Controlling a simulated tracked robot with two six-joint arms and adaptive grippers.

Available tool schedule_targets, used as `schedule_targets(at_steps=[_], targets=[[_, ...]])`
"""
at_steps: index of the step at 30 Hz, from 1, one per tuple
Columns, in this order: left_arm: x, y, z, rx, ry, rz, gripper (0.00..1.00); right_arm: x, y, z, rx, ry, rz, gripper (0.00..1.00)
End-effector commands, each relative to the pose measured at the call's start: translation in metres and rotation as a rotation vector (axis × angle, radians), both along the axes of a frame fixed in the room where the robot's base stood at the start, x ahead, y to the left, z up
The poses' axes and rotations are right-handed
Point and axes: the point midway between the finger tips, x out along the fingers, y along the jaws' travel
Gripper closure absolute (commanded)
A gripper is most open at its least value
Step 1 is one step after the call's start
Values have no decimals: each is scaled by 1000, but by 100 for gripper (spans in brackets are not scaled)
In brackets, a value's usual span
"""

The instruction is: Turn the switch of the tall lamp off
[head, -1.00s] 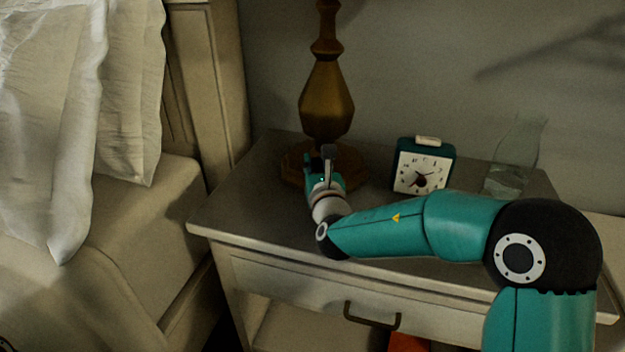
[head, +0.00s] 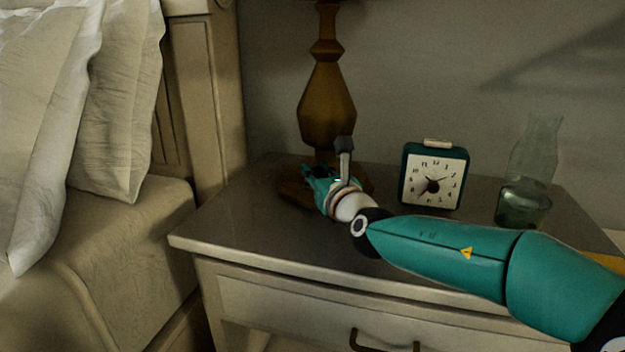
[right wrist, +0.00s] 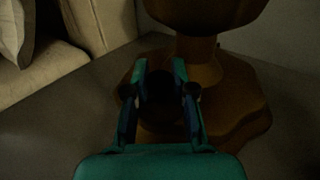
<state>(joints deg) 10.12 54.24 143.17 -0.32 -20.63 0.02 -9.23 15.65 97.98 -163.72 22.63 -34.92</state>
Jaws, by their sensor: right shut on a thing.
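The tall lamp (head: 327,105) stands on the nightstand, with an amber-brown body and a wide dark wooden base (head: 292,190). Its top is cut off by the head view. My right gripper (head: 314,173) is low at the lamp's base, in front of the stem. In the right wrist view, the two fingers of this gripper (right wrist: 160,85) are closed on a small dark knob, the lamp switch (right wrist: 159,88), on the base (right wrist: 243,110). The switch is hidden behind the gripper in the head view. My left gripper is not in view.
My right arm crosses the nightstand's front right. The bed with pillows (head: 120,110) is at left. The nightstand's front left top is clear.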

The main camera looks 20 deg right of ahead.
Motion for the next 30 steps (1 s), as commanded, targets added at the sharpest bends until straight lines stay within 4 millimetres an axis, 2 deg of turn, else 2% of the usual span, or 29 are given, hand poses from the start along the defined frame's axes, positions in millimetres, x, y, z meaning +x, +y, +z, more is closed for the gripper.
schedule_targets(at_steps=[1, 7, 8, 12, 23, 26, 30], targets=[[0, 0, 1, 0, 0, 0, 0, 0, -4, 6, 3, -14, -10, 100], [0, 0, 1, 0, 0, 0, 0, 0, -4, 7, 3, -15, -10, 100], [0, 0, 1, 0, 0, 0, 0, 0, -4, 7, 3, -15, -10, 73], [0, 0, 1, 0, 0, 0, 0, 0, -3, 6, 2, -12, -7, 51], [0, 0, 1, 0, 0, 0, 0, -2, 0, 3, 0, -6, -1, 51], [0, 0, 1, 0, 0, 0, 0, -10, -1, 3, 0, -6, -1, 51], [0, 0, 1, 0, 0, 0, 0, -31, -2, 3, 0, -7, -1, 51]])
